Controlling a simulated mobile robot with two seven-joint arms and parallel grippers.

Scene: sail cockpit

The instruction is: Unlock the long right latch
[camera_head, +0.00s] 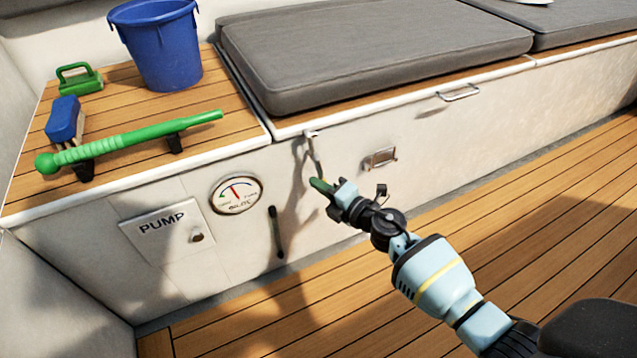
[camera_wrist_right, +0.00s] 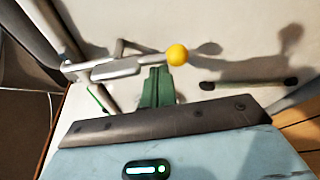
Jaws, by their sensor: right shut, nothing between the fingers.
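The long latch (camera_head: 312,146) is a thin metal piece at the top edge of the white locker front, below the grey cushion. In the right wrist view its silver lever (camera_wrist_right: 115,70) ends in a yellow ball knob (camera_wrist_right: 177,54). My right gripper (camera_head: 319,185) has green fingers and is shut and empty at the lower end of the latch. In the right wrist view the fingertips (camera_wrist_right: 158,72) are right beside the lever, just below the knob; I cannot tell whether they touch. The knob is not distinguishable in the head view. My left gripper is not in view.
A dark bar handle (camera_head: 277,232) is mounted left of the gripper, near a round gauge (camera_head: 236,194) and a PUMP panel (camera_head: 165,228). A recessed metal catch (camera_head: 381,157) lies to the right. The wooden floor (camera_head: 520,205) is clear.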

